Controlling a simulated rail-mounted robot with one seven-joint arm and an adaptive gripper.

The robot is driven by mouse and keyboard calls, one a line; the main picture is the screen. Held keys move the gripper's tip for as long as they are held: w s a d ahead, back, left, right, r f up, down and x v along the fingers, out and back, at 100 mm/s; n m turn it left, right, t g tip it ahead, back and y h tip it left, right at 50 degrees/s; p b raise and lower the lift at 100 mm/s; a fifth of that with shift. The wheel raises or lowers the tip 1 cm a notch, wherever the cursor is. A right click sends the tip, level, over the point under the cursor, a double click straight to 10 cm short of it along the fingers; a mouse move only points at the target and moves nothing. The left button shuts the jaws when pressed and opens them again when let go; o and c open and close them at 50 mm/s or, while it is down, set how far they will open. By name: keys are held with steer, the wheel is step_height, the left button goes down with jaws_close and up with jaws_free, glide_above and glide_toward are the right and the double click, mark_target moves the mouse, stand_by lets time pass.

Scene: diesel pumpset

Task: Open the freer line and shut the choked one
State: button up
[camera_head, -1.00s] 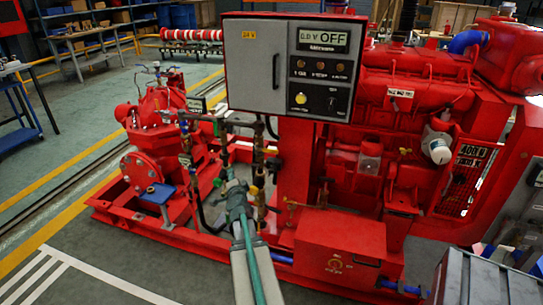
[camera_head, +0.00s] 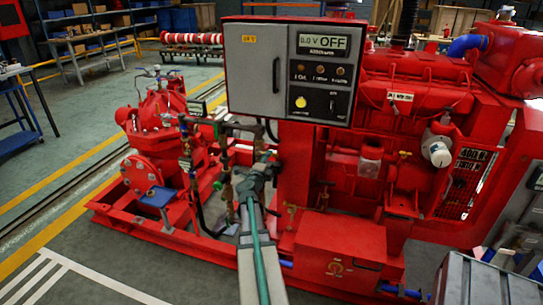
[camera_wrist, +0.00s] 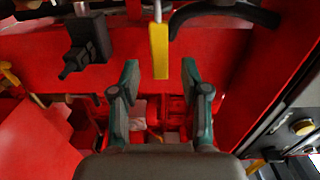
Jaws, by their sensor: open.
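My gripper (camera_head: 258,168) is at the pipework beside the red engine, below the control panel. In the wrist view my gripper (camera_wrist: 160,80) has its two green-grey fingers apart with nothing between the tips. A yellow valve lever (camera_wrist: 159,50) hangs straight down just beyond the fingertips, near the middle of the gap; it looks untouched. In the head view my gripper covers part of the pipework (camera_head: 225,155). I cannot tell which line is freer or choked.
The control panel (camera_head: 291,70) reads OFF and overhangs the pipework. The red pump (camera_head: 155,140) stands to the left and the red engine (camera_head: 410,120) to the right. A black fitting (camera_wrist: 86,48) is left of the lever. Floor at front left is clear.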

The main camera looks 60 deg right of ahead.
steer(key=x, duration=0.4)
steer(key=shift+w+d, duration=0.1)
steer(key=shift+d, duration=0.15)
jaws_close()
